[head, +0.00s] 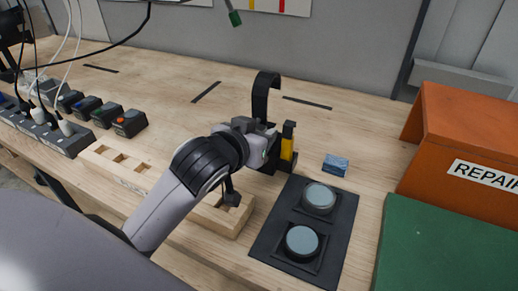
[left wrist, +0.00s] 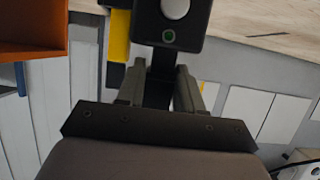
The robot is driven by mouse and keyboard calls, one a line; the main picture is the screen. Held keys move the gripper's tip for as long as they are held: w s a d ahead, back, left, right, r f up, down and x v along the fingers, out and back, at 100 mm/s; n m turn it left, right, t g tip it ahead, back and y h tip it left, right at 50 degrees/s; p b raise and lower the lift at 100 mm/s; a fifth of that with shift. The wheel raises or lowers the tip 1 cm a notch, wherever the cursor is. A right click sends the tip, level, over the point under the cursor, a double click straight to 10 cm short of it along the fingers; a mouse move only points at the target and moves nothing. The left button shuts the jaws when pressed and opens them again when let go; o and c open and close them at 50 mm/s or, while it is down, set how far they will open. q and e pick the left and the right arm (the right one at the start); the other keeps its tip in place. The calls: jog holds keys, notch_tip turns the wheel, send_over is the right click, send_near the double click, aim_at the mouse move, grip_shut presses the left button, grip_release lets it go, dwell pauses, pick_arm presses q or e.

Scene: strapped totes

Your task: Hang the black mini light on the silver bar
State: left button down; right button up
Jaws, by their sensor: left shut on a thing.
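My left gripper (head: 262,138) is above the workbench in the head view, shut on the black mini light. A tall black hooked piece (head: 262,98), apparently part of the light, rises above the fingers. In the left wrist view the black mini light (left wrist: 190,42) shows a white round part and a small green ring. Its narrow black part lies between the fingers of my left gripper (left wrist: 160,85). A yellow and black object (head: 287,147) stands right beside the gripper; whether they touch is unclear. I cannot make out a silver bar. My right gripper is out of view.
A black panel with two round grey discs (head: 302,240) lies at the front. A wooden block with slots (head: 215,217) is under my arm. A small blue block (head: 336,165), an orange REPAIR box (head: 465,140) and a green surface (head: 440,250) are right. Power strips (head: 65,138) lie left.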

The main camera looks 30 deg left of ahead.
pick_arm(q)
jog(key=shift+f, duration=1.9)
jog(key=shift+f, duration=0.1)
jog(key=c, duration=0.7)
grip_release()
jog(key=shift+f, duration=0.2)
